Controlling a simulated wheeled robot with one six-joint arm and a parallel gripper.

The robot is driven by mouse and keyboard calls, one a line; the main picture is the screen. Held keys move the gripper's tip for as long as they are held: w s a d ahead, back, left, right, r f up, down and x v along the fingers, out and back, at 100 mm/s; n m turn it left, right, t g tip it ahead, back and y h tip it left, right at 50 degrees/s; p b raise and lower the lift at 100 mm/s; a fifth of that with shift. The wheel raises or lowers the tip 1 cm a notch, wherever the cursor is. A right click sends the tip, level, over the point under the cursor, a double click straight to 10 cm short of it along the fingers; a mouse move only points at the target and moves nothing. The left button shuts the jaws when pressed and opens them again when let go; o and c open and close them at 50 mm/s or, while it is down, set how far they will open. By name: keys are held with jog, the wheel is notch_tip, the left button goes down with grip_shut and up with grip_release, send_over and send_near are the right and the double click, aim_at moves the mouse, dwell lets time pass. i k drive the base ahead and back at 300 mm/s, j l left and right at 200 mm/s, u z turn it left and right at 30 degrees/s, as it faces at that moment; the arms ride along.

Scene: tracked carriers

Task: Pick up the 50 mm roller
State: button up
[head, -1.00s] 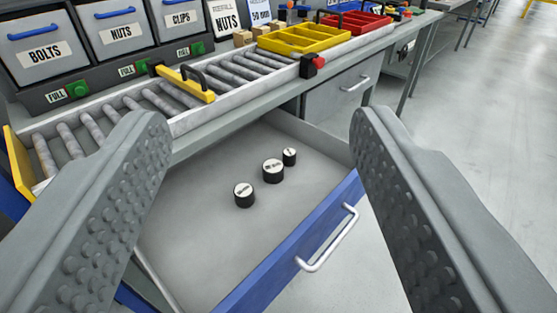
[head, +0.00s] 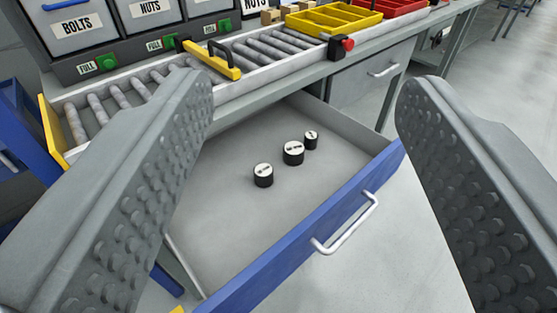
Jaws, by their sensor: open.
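The middle roller (head: 293,153) looks largest. The left roller (head: 263,175) is a little nearer, and the right roller (head: 311,140) is the smallest and farthest. Their labels are too small to read surely, so I cannot tell which is the 50 mm one. My gripper (head: 304,85) is open and empty. Its two studded grey fingers frame the drawer from left and right, apart from the rollers.
A roller conveyor (head: 150,100) with a yellow-barred stop (head: 212,60) runs behind the drawer. The drawer's blue front with a silver handle (head: 345,225) is on the near right. Floor at right is clear.

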aim_at(263, 173)
jog(key=z, duration=0.5)
jog(key=j+z, duration=0.45)
jog(key=j, duration=0.3)
jog(key=k+j+z, duration=0.1)
jog(key=j+z, duration=0.35)
jog(key=j, duration=0.3)
jog(key=k+j, duration=0.1)
jog(key=j, duration=0.35)
jog(key=k+j, duration=0.1)
jog(key=j, duration=0.4)
jog(key=k+j+z, duration=0.1)
jog(key=j, duration=0.35)
